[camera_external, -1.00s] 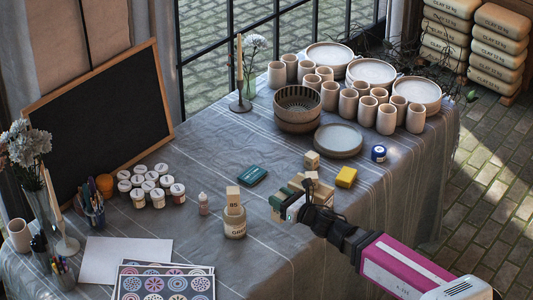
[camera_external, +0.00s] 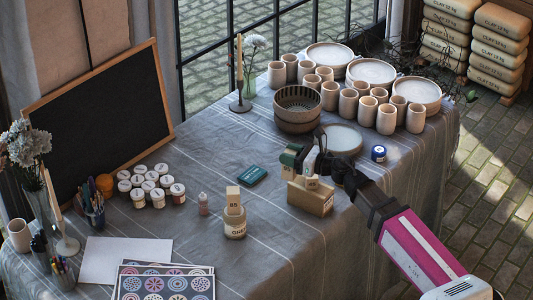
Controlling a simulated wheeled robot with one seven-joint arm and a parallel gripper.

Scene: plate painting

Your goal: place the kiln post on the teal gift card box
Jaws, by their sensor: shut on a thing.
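The teal gift card box (camera_external: 252,175) lies flat on the table, left of my gripper, with nothing on it. My gripper (camera_external: 311,167) is shut and hangs above the cardboard box (camera_external: 311,201). A small beige block, which looks like the kiln post (camera_external: 312,183), shows just under the fingers. My gripper appears to hold it, but the fingers cover part of it. Whether it touches the cardboard box's contents cannot be told.
A jar (camera_external: 235,223) with a beige block on it stands left of the cardboard box. A dark bowl stack (camera_external: 298,110) and a plate (camera_external: 340,139) stand behind my gripper. A blue tape roll (camera_external: 379,153) sits to the right. The cloth around the teal box is mostly clear.

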